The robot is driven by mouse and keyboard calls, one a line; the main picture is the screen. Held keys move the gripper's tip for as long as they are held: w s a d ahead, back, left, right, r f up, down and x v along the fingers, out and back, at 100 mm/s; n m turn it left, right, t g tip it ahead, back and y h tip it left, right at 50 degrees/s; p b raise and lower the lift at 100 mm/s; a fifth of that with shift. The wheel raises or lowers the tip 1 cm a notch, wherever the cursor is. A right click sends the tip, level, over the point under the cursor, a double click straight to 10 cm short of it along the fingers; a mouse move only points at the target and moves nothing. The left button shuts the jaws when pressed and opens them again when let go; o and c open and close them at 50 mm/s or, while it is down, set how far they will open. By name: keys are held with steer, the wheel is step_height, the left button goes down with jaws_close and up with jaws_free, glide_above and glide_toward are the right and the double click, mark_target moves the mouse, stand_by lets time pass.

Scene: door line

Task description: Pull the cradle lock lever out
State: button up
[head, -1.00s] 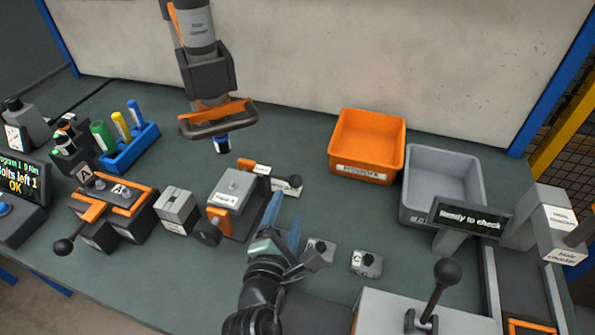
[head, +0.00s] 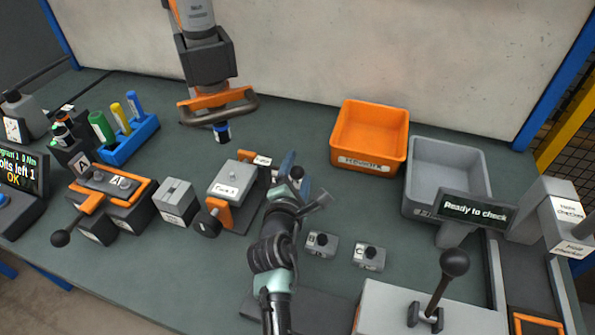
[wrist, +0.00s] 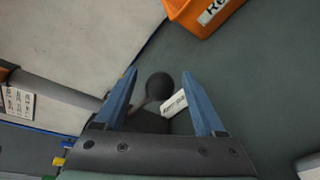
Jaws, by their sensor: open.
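The cradle (head: 232,184) is a grey block with orange side pieces and a label on top, in the middle of the bench. The lock lever's dark ball knob (head: 297,172) shows at its right, by my gripper (head: 290,164). In the wrist view the knob (wrist: 160,87) lies between the two blue fingers of my gripper (wrist: 160,72), with clear gaps at both sides. The grey lever shaft runs down-left from the knob. A small white label (wrist: 175,102) sits beside it. My gripper is open and empty. My arm hides part of the lever in the head view.
A tool with an orange handle (head: 218,100) hangs behind the cradle. Two small grey blocks (head: 321,243) (head: 369,256) sit right of my arm. An orange bin (head: 368,135) and a grey bin (head: 447,170) stand at the back right. Bench between cradle and orange bin is clear.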

jaws_close()
stand_by(1.3)
